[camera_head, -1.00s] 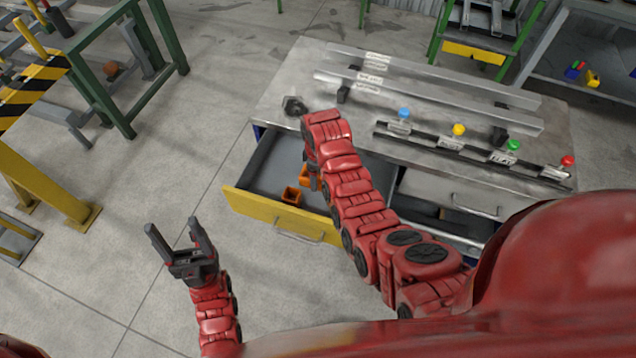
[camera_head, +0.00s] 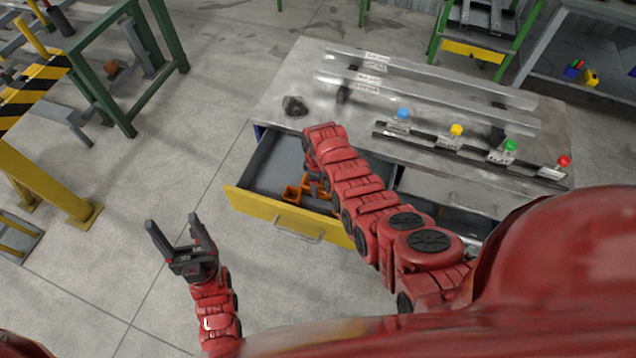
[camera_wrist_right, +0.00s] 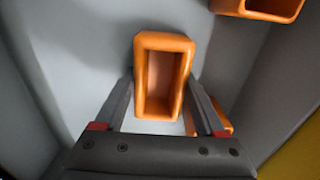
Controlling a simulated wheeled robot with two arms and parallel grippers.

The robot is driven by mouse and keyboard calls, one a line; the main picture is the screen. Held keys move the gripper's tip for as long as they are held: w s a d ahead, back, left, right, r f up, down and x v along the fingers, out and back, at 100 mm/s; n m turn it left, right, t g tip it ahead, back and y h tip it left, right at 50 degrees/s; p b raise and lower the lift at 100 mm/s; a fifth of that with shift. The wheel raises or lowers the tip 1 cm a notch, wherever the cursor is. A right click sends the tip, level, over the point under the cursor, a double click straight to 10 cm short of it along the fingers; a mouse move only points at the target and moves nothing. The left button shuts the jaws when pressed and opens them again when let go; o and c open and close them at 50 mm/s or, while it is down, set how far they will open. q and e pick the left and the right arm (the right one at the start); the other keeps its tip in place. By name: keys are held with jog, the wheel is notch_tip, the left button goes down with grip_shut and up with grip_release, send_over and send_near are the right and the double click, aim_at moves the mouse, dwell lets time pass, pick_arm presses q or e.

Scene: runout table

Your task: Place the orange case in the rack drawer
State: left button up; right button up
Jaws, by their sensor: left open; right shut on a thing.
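The rack drawer (camera_head: 272,209) has a yellow front and grey inside, and it stands pulled out. My right gripper (camera_wrist_right: 162,92) is shut on an orange case (camera_wrist_right: 163,42), an open-topped box with one finger at each side. The held case is inside the drawer; I cannot tell whether it touches the floor. In the head view my right arm largely hides the grip. Another orange case (camera_wrist_right: 258,8) is at the top right of the wrist view, and part of a further orange thing (camera_wrist_right: 217,112) shows behind the right finger. My left gripper (camera_head: 180,233) is open and empty, left of the drawer.
The grey tabletop (camera_head: 290,80) above the drawer carries metal rails (camera_head: 430,88) and a strip with blue, yellow, green and red knobs. A small dark object (camera_head: 295,106) lies at its left edge. The floor (camera_head: 130,230) around my left gripper is clear.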

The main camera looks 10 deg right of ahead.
jog(key=shift+f, duration=0.1)
jog(key=o, duration=1.4)
jog(key=shift+o, duration=0.2)
jog(key=shift+w+r, duration=0.1)
jog(key=shift+r, duration=0.65)
notch_tip(320, 180, up, 11)
jog(key=b, duration=0.1)
jog(key=shift+f, duration=0.15)
